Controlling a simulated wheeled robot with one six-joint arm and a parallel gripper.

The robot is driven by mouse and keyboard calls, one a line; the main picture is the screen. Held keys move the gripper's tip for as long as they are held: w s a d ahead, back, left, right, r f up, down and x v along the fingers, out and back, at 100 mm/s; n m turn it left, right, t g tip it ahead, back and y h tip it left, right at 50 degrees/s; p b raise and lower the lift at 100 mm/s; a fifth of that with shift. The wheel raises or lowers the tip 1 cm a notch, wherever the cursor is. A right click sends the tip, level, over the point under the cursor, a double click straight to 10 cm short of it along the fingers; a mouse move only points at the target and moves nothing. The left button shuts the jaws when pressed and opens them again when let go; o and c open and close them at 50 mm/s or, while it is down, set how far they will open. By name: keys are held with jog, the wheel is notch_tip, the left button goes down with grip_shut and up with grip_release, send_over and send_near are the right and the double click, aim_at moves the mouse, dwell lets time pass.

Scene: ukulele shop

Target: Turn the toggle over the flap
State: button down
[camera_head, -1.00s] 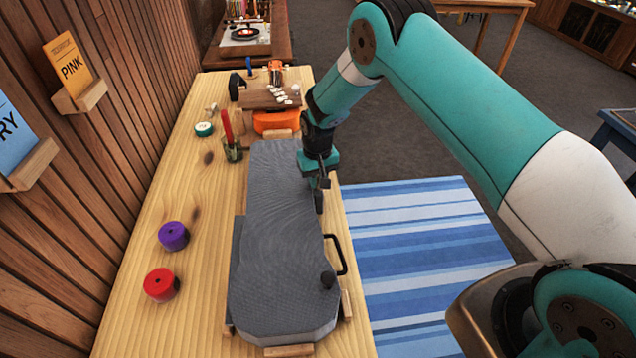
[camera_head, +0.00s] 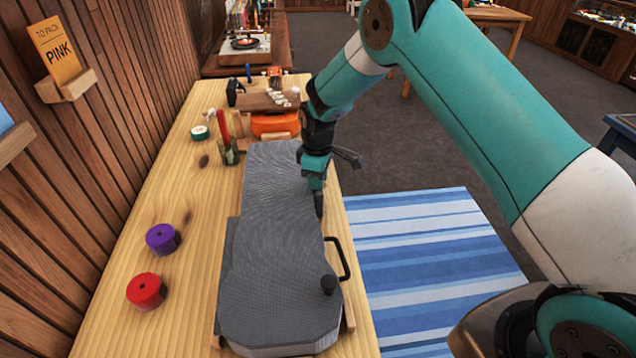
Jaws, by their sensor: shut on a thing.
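The long grey case (camera_head: 275,220) lies closed on the wooden bench. My gripper (camera_head: 318,208) points down at the case's right edge, towards its far half. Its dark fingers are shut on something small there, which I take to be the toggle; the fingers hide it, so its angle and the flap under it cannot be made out. A dark rounded knob (camera_head: 328,284) stands on the near right part of the lid, apart from my gripper. A black handle (camera_head: 343,259) sticks out from the case's right side.
Purple (camera_head: 161,238) and red (camera_head: 146,291) rolls sit left of the case. A cup with a red stick (camera_head: 228,150), an orange object (camera_head: 276,124) and a small board (camera_head: 262,101) are beyond it. A striped rug (camera_head: 440,265) lies on the floor at right.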

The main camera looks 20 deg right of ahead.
jog(key=shift+n+b, duration=0.7)
jog(key=shift+n, duration=1.6)
jog(key=c, duration=1)
grip_release()
jog(key=shift+c, duration=0.2)
jog(key=shift+r, duration=0.15)
notch_tip(320, 180, up, 17)
jog(key=b, duration=0.2)
jog(key=shift+b, duration=0.4)
jog(key=shift+r, duration=0.1)
